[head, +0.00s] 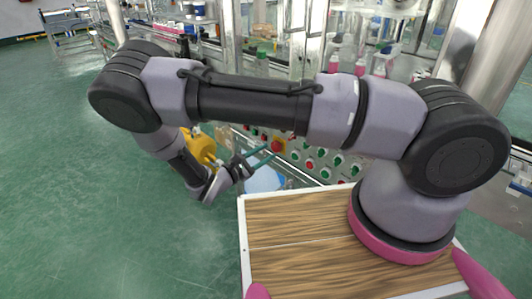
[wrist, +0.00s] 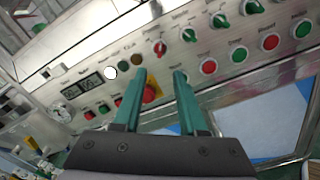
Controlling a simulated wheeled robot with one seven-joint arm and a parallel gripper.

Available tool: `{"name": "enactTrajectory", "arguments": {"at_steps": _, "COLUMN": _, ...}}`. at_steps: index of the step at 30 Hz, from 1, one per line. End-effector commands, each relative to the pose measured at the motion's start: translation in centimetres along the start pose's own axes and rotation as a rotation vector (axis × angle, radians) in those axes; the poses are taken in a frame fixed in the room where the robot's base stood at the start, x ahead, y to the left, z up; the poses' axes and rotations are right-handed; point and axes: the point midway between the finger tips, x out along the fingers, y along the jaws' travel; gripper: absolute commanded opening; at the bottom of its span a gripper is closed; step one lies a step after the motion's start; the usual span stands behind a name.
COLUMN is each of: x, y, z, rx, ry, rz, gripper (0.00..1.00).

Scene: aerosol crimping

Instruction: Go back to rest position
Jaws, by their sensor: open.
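My gripper (head: 256,156) has teal fingers and is at the end of my bent arm, left of the wooden tabletop. In the wrist view my gripper (wrist: 158,85) is open, with its two fingers apart and nothing between them. It points at a metal control panel (wrist: 205,50) carrying several red and green buttons and rotary knobs. In the head view the control panel (head: 310,160) is beyond my arm, partly hidden by it. I cannot tell how far the fingertips are from the panel.
A wooden tabletop with a white edge (head: 290,235) is under my arm's base. A yellow object (head: 201,150) is behind my forearm. Machines with glass panels and bottles (head: 380,62) stand behind the panel. Green floor (head: 60,190) is clear at the left.

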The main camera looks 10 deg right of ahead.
Motion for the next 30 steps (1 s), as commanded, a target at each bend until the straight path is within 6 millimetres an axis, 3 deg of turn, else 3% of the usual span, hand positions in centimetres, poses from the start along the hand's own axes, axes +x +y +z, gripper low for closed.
{"name": "enactTrajectory", "arguments": {"at_steps": 4, "x": 0.2, "y": 0.2, "z": 0.5, "rx": 0.015, "ry": 0.004, "rz": -0.036, "gripper": 0.41}}
{"name": "enactTrajectory", "arguments": {"at_steps": 8, "x": 0.9, "y": 0.7, "z": 2.5, "rx": 0.070, "ry": 0.018, "rz": -0.166, "gripper": 0.41}}
{"name": "enactTrajectory", "arguments": {"at_steps": 30, "x": 4.6, "y": 4.6, "z": 20.9, "rx": 0.678, "ry": 0.194, "rz": -1.147, "gripper": 0.41}}
